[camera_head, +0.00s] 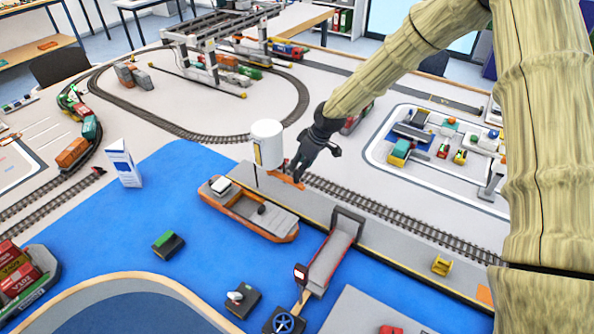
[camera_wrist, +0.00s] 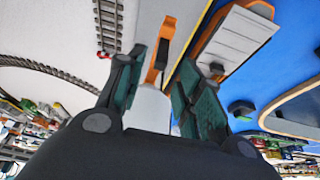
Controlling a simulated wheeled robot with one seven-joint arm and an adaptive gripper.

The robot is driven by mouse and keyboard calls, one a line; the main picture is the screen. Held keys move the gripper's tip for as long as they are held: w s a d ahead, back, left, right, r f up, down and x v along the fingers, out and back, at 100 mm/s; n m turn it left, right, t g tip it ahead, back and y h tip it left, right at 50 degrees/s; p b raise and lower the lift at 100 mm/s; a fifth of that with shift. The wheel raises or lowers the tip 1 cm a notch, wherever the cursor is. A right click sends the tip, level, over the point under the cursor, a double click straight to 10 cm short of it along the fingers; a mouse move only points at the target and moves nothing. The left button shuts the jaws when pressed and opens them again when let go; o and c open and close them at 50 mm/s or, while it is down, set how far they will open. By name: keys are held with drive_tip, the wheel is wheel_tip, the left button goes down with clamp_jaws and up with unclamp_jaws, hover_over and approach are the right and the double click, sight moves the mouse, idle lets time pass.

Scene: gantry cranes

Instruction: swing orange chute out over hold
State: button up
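The orange chute (camera_head: 285,178) is a short, narrow piece at the foot of the white silo (camera_head: 267,150), on the quay side of the boat. My gripper (camera_head: 301,170) is right beside the chute, on its right in the head view. In the wrist view the chute (camera_wrist: 159,45) runs between the two dark green fingers of my gripper (camera_wrist: 161,65). The fingers stand apart, with gaps visible beside the chute. Whether one finger touches it I cannot tell. The orange-hulled boat (camera_head: 282,237) floats along the quay, its hold (camera_head: 246,208) open just below the chute.
Rail track (camera_head: 385,219) runs behind the quay. A grey conveyor (camera_head: 331,261) reaches over the water right of the boat. A white and blue sign (camera_head: 124,166) stands at left. A gantry crane (camera_head: 215,40) stands at the back. Open blue water lies in front of the boat.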

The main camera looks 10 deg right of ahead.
drive_tip(key=shift+p+x, duration=0.75)
drive_tip(key=shift+x, duration=1.95)
clamp_jaws()
